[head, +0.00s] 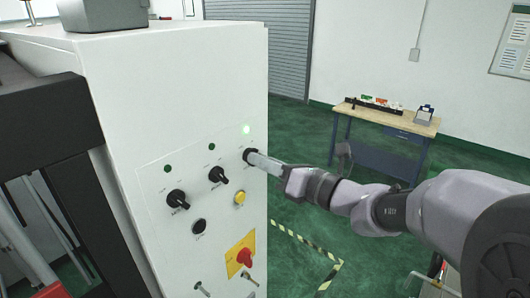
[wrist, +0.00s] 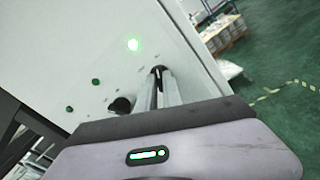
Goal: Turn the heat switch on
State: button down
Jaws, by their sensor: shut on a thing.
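Three black rotary switches sit in a row on the white cabinet's front panel. The rightmost switch (head: 248,155) is between the fingertips of my gripper (head: 256,158), which is shut on it. The green lamp (head: 246,129) above this switch is lit; it also glows in the wrist view (wrist: 133,44). The middle switch (head: 218,175) and left switch (head: 177,199) are free, with dark green lamps above them. In the wrist view my gripper's fingers (wrist: 163,84) meet the dark knob and partly hide it. The labels are too small to read.
Below the switches are a black button (head: 199,226), a yellow button (head: 239,198) and a red knob on a yellow plate (head: 240,254). A workbench (head: 380,124) stands behind at the right. Open green floor lies between, with a striped floor line (head: 310,252).

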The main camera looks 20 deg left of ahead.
jog(key=shift+m+p, duration=0.3)
jog(key=shift+m, duration=0.2)
jog(key=c, duration=1.5)
grip_release()
